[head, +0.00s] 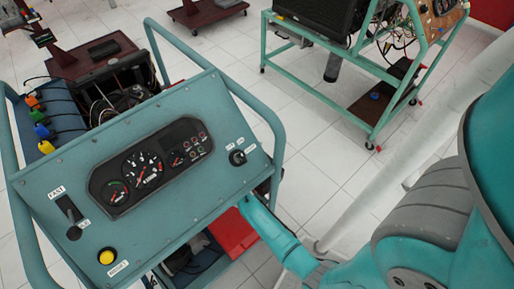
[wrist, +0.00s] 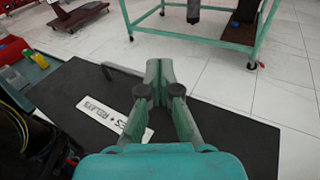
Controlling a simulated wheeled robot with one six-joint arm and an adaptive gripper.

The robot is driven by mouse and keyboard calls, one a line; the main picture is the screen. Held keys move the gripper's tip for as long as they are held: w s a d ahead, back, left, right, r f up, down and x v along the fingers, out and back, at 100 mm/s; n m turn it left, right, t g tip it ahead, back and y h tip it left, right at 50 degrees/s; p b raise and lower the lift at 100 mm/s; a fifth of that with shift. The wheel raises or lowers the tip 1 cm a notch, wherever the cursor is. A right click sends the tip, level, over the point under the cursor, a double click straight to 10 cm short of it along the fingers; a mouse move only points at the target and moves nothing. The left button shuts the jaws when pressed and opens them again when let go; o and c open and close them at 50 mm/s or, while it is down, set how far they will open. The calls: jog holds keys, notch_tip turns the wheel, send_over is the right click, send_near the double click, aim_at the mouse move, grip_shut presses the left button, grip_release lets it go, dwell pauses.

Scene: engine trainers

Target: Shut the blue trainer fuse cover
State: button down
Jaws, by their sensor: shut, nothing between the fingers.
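The blue trainer (head: 215,120) stands at the left in the head view, with gauges and a key switch on its sloped panel. In the wrist view a dark flat panel (wrist: 225,135) with a white label reading "RELAYS" and part of another word lies under my gripper; it appears to be the fuse cover. I cannot tell how far it stands open. In the head view the trainer's panel hides the fingertips.
Black hoses (wrist: 18,130) lie left of the dark panel. A red box (head: 232,232) shows beneath the trainer. Another teal-framed trainer (head: 340,75) stands behind at the right. White tiled floor (head: 320,165) lies open between the two trainers.

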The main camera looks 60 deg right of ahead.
jog(key=shift+a, duration=0.1)
jog(key=v, duration=1.2)
